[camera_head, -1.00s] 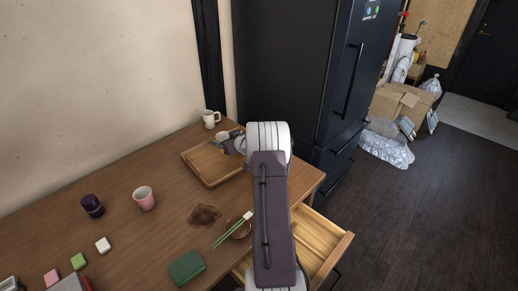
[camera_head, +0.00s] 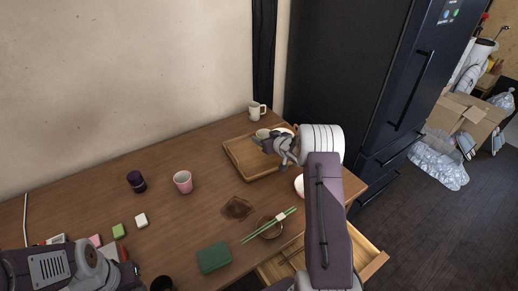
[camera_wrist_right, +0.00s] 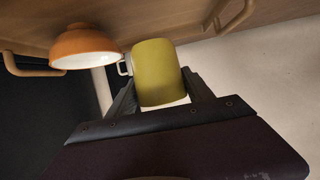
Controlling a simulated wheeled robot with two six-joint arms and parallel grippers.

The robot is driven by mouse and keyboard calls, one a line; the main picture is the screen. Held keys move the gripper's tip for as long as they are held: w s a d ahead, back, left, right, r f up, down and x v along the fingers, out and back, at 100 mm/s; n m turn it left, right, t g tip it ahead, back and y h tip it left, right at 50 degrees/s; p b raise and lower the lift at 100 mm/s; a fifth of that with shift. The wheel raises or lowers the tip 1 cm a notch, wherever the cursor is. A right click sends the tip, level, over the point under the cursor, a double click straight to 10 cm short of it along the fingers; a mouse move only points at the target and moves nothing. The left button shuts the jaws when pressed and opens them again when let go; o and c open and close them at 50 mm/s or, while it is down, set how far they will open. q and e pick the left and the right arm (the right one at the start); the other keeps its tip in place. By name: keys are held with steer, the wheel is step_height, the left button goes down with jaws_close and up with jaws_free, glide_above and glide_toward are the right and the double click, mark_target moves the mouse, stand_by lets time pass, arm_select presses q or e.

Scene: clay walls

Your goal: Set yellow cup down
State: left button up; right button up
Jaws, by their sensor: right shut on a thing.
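The yellow cup (camera_wrist_right: 158,75) sits between the two fingers of my right gripper (camera_wrist_right: 160,100), which is shut on it. In the head view the cup (camera_head: 262,134) is at the far part of the wooden tray (camera_head: 237,163), and my right gripper (camera_head: 270,143) partly hides it. The cup's base is close to the tray; I cannot tell if it touches. An orange bowl (camera_wrist_right: 85,47) stands beside the cup, apart from it. My left arm shows at the lower left of the head view; its fingertips cannot be made out.
A white mug (camera_head: 257,109) stands behind the tray. A pink cup (camera_head: 183,181), a dark purple jar (camera_head: 136,181), a green box (camera_head: 214,257) and green chopsticks (camera_head: 268,226) are on the table. A drawer (camera_head: 370,262) is open at the front right. The dark fridge stands behind.

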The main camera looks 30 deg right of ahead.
steer(key=w+f, duration=0.1)
steer(key=w+a+f, duration=0.1)
steer(key=w+a, duration=0.1)
steer(key=w, duration=0.1)
steer(key=shift+w+a+f, duration=0.1)
steer(key=shift+a+f, duration=0.1)
steer(key=shift+f, duration=0.2)
step_height(320, 180, down, 4)
steer(key=shift+f+b, duration=0.1)
steer(key=shift+b, duration=0.45)
arm_select(q)
steer(key=shift+f, duration=0.75)
steer(key=shift+f, duration=0.15)
arm_select(e)
steer(key=shift+f, duration=0.1)
steer(key=o, duration=1.5)
